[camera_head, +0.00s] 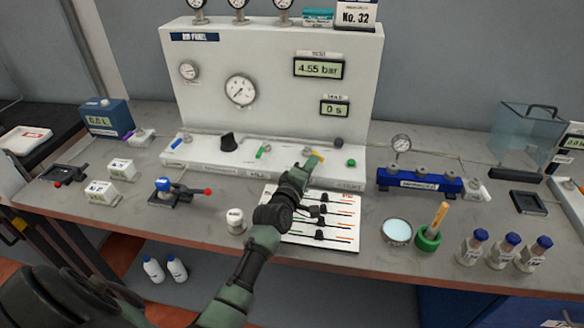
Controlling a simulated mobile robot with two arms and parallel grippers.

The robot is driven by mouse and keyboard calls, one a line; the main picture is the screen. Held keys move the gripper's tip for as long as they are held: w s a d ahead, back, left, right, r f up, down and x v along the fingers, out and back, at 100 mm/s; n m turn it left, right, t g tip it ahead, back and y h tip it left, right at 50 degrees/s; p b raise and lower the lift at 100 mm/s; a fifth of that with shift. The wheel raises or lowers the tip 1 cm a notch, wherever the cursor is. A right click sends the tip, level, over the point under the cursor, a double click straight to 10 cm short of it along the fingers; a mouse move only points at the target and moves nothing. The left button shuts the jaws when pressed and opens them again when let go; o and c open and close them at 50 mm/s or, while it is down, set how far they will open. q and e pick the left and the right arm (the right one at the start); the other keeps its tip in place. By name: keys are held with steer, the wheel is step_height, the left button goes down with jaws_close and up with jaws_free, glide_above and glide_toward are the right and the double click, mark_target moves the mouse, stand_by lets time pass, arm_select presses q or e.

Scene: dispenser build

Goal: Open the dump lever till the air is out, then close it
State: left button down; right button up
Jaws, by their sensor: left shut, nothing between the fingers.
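The white air panel (300,115) stands at the back of the bench. Its display (318,68) reads 4.55 bar and a smaller display (334,108) reads 0 s. Along its base are a blue lever (177,143), a black knob (228,142), a green lever (262,151), a yellow lever (317,158) and a green button (351,162). I cannot read which is marked dump. My left gripper (305,170) is shut and empty, right at the yellow lever; whether it touches is unclear. It hides part of that lever's mount. My right gripper is out of view.
A white board with sliders (335,239) lies under my left arm. A small white jar (235,220) stands left of it. A blue manifold (420,181), a round dish (397,231) and a green holder (428,238) stand to the right. Bottles (505,250) stand at the front right.

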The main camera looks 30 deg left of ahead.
mark_target(323, 161)
arm_select(q)
steer(key=shift+w+d, duration=0.25)
steer(key=shift+w, duration=0.05)
steer(key=shift+w+d+f, duration=0.15)
steer(key=shift+w+d, duration=0.05)
steer(key=shift+w, duration=0.5)
steer(key=shift+w+d, duration=0.25)
steer(key=shift+d, duration=0.05)
steer(key=shift+w+d, duration=0.2)
steer(key=shift+d, duration=0.1)
steer(key=shift+w+d, duration=0.25)
steer(key=shift+w, duration=0.3)
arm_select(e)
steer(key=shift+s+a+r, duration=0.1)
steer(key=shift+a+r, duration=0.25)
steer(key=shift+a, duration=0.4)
arm_select(q)
steer(key=shift+w+d, duration=0.1)
steer(key=shift+w, duration=0.05)
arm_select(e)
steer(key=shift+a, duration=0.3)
